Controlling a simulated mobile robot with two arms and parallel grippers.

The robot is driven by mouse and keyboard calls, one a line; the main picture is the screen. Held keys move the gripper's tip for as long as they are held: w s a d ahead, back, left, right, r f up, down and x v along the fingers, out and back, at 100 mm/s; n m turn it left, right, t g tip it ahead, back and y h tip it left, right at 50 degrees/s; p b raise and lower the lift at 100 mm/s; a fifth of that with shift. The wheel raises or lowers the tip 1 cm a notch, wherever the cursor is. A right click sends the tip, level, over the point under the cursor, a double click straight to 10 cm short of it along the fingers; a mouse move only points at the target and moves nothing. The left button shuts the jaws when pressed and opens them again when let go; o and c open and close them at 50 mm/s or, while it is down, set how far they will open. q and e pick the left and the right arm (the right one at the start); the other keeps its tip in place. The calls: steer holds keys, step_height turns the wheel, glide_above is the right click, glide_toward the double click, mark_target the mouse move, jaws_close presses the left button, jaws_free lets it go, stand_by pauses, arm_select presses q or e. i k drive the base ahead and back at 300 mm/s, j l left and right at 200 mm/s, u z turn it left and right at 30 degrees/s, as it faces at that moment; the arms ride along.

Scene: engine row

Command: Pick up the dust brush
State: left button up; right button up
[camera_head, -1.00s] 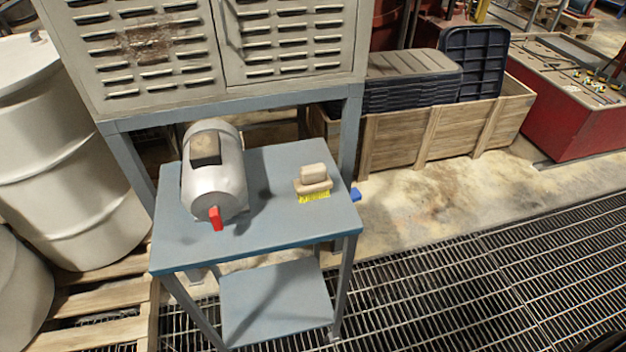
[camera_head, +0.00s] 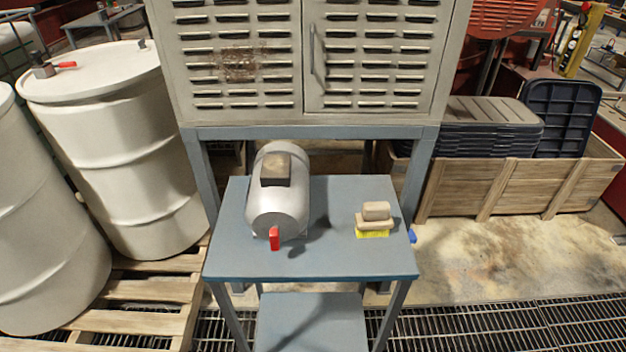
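The dust brush (camera_head: 375,217) has a beige block handle and yellow bristles. It rests on the right part of a blue-grey table (camera_head: 335,262), bristles showing toward me. Neither of my grippers shows in the head view, and nothing touches the brush from above.
A louvred cabinet (camera_head: 312,108) rises behind the table. White drums (camera_head: 125,150) stand on a pallet at left. A wooden crate (camera_head: 510,190) with dark lids is at right. Floor grating (camera_head: 490,328) runs in front.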

mark_target(374, 219)
steer(key=j+z, duration=0.35)
steer(key=j, duration=0.2)
steer(key=j+z, duration=0.4)
steer(key=j, duration=0.2)
steer(key=k+j+z, duration=0.1)
steer(key=j+z, duration=0.25)
steer(key=j, duration=0.2)
